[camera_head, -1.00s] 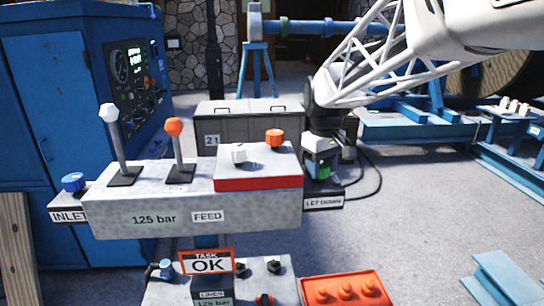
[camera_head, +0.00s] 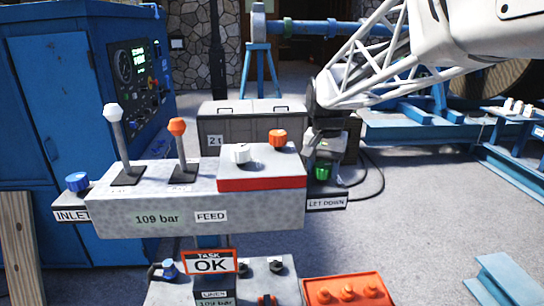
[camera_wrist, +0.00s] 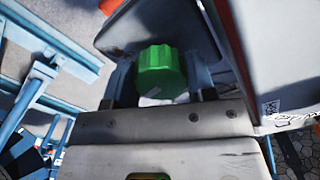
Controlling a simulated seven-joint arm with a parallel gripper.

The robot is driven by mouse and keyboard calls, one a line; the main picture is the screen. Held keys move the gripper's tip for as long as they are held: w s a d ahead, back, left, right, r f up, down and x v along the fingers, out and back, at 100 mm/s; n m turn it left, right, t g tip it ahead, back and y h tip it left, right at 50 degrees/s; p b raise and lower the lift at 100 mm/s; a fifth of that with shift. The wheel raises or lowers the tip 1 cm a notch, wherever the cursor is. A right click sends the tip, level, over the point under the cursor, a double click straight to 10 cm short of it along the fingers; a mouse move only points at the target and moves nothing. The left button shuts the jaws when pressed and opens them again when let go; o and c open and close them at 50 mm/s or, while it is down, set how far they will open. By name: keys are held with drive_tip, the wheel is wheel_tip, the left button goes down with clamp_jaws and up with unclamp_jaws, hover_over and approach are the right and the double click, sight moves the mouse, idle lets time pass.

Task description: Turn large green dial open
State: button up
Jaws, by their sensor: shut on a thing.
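The green dial (camera_head: 322,171) sits on the small shelf labelled LET DOWN at the right end of the grey control console (camera_head: 150,205). It also shows large in the wrist view (camera_wrist: 161,72), with a pale mark on its lower face. My gripper (camera_head: 323,158) comes down over the dial from above and is shut on it. In the wrist view the jaws (camera_wrist: 160,85) stand on both sides of the dial. The finger contact is partly hidden. The console display reads 109 bar.
The console top carries a white-knobbed lever (camera_head: 119,145), an orange-knobbed lever (camera_head: 178,150), a white knob (camera_head: 240,153) and an orange knob (camera_head: 278,139). A blue INLET knob (camera_head: 77,182) is at the left. A TASK OK sign (camera_head: 209,263) stands below. Open floor lies to the right.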

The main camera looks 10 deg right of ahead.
sight(323, 166)
drive_tip(key=shift+m, duration=1)
drive_tip(key=o, duration=0.9)
drive_tip(key=shift+r, duration=3.95)
